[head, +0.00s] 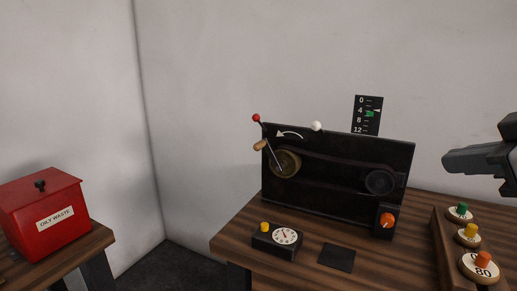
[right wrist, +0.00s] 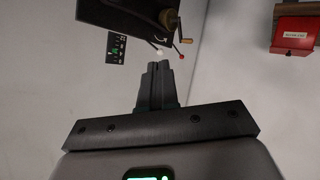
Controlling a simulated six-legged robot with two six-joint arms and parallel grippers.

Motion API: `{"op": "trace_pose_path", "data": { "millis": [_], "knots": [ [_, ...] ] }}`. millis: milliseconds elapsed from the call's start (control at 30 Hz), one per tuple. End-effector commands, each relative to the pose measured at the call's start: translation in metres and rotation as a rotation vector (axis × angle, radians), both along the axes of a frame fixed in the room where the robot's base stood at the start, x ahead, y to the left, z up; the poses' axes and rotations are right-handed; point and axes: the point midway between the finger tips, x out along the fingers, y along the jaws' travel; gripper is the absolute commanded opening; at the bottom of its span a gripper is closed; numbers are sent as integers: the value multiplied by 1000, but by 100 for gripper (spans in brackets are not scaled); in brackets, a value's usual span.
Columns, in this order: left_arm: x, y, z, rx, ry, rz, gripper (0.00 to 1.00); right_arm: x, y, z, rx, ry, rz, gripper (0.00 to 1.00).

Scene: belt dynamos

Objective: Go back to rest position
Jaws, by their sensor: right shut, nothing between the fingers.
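My right gripper (head: 449,161) comes in from the right edge in the head view, in the air above the right part of the wooden table. Its fingers are together and empty, and they also show closed in the right wrist view (right wrist: 158,66). The black belt dynamo (head: 335,203) stands upright on the table to the left of the gripper, apart from it. It has a crank with a wooden handle (head: 260,145), a red-tipped lever (head: 256,118), a white knob (head: 316,126) and an orange knob (head: 387,220). My left gripper is not in view.
A black scale (head: 367,115) with a green marker rises behind the dynamo. A timer box (head: 278,240) and a dark pad (head: 337,258) lie in front. Weights with green, yellow and orange knobs (head: 467,235) sit at the right. A red oily waste bin (head: 45,216) stands on another table at left.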

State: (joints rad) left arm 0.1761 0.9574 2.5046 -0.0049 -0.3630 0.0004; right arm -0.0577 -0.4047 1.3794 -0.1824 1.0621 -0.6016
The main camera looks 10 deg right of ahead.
Motion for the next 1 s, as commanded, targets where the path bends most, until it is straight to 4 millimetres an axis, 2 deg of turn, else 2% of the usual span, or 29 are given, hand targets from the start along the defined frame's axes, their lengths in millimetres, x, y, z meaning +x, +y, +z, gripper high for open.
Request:
{"op": "trace_pose_path", "data": {
  "millis": [33,167,267,333,367,467,500,567,600,667,700,767,800,867,900,967,1000],
  "knots": [
    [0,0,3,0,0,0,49,15,5,-9,9,24,5,0],
    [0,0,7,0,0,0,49,54,18,-38,36,79,13,0],
    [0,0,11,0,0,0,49,87,30,-71,63,137,17,0],
    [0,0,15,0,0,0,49,112,42,-103,89,189,21,0],
    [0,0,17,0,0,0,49,123,48,-120,104,215,22,0],
    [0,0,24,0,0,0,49,157,72,-191,161,318,18,0],
    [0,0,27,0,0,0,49,166,82,-222,187,363,14,0],
    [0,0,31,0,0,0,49,174,97,-270,227,428,3,0],
    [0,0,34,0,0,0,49,176,106,-302,254,473,-7,0],
    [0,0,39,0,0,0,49,172,122,-350,295,542,-24,0],
    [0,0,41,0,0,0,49,166,131,-382,322,590,-39,0],
    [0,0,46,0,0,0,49,151,146,-428,364,662,-65,0],
    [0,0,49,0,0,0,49,137,156,-458,392,711,-85,0],
    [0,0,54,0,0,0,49,112,170,-499,431,785,-120,0],
    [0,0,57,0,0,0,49,92,179,-524,457,835,-146,0],
    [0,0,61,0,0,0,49,58,192,-556,492,907,-186,0],
    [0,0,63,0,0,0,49,35,199,-574,512,953,-214,0]
  ]
}}
